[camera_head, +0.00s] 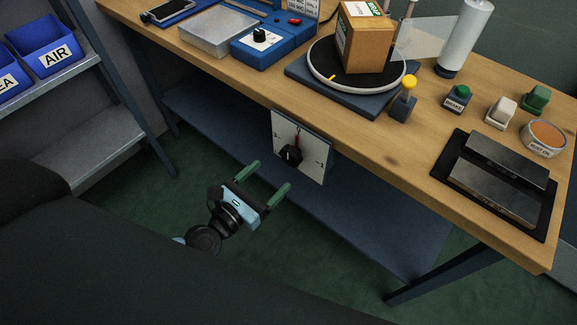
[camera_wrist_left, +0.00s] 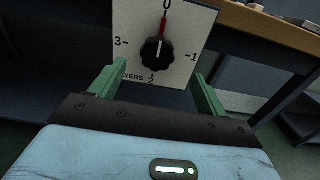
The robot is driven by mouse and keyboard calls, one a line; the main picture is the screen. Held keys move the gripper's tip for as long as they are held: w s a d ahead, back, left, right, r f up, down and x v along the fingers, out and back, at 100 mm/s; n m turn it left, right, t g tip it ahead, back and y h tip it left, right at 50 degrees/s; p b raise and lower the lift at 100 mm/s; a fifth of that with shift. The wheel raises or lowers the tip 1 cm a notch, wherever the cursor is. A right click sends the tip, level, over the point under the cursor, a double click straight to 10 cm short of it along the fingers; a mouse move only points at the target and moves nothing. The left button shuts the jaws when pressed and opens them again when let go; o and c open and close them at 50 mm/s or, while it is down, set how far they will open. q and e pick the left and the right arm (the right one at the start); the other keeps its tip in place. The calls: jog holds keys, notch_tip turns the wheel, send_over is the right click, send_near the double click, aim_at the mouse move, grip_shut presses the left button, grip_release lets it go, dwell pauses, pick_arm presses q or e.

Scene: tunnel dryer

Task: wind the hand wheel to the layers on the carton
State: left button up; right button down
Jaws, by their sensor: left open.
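The hand wheel, a black knob (camera_head: 291,155) with a red pointer, sits on a white panel (camera_head: 312,152) on the bench's front. In the left wrist view the knob (camera_wrist_left: 155,52) shows close up, its red pointer at 0. The dial reads 1 at right, 2 at bottom and 3 at left, with partly hidden lettering ending in "YERS". The carton (camera_head: 368,42) stands on a round black turntable (camera_head: 325,78); its label's layer figure is too small to read. My left gripper (camera_head: 270,176) is open and empty, its green fingers pointing at the panel, short of the knob.
The wooden bench top (camera_head: 400,160) overhangs the panel. A lower blue shelf (camera_head: 370,220) runs beneath. A yellow-topped lever (camera_head: 405,95), a green brake button (camera_head: 459,95) and a black tray with metal plates (camera_head: 440,168) stand on the bench. Blue bins (camera_head: 45,45) sit at left.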

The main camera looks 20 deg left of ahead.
aim_at(288, 158)
pick_arm(q)
jog(key=shift+w+a, duration=0.1)
jog(key=shift+w, duration=0.1)
jog(key=p+x, duration=0.1)
jog(key=x, duration=0.5)
jog(key=shift+w, duration=0.15)
jog(key=shift+w+d, duration=0.3)
jog(key=shift+w, duration=0.3)
jog(key=shift+c, duration=0.4)
jog(key=c, duration=0.9)
